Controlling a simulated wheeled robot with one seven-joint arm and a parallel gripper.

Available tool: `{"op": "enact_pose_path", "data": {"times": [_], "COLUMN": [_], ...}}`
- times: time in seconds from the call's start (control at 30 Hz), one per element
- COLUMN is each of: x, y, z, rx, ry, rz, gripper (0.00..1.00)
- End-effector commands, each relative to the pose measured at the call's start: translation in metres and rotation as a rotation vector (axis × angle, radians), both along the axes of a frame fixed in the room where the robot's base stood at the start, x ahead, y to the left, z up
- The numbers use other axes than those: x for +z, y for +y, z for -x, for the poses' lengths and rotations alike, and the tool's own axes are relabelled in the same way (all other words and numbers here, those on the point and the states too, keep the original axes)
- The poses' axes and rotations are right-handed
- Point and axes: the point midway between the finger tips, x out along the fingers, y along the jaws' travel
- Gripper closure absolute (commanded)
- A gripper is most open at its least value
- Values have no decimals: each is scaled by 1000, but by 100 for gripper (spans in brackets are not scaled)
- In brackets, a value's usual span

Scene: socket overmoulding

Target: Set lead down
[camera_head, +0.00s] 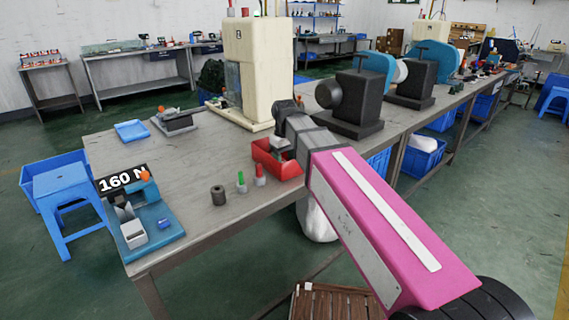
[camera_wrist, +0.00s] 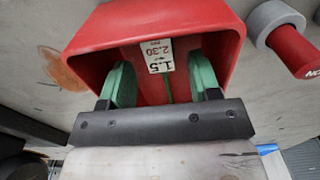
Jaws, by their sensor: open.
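A red bin (camera_head: 283,170) stands on the workbench near its front edge, and it fills the upper middle of the wrist view (camera_wrist: 90,38). My gripper (camera_wrist: 160,76) reaches into the mouth of the bin with its two green fingers spread apart. The rest of the lead is hidden by the gripper body. In the head view my arm hides the gripper's fingers and the lead.
Green (camera_head: 241,182) and red (camera_head: 260,175) push-buttons and a dark cylinder (camera_head: 218,195) stand left of the bin. A blue test fixture (camera_head: 160,232) marked "160 N" is at the left end. A cream machine (camera_head: 258,70) and dark presses (camera_head: 350,102) stand behind.

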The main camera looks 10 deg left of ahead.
Motion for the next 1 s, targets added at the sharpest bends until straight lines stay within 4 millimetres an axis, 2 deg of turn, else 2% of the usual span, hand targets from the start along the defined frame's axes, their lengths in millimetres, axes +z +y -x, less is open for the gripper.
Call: {"op": "enact_pose_path", "data": {"times": [0.3, 0.53, 0.73, 1.0], "x": [52, 84, 97, 100], "y": [0, 0, 0, 0], "z": [-1, -1, 0, 0], "rx": [0, -1, -1, -1], "ry": [-1, -1, 0, 1], "rz": [-1, -1, 0, 1], "gripper": [43, 43, 43, 43]}}
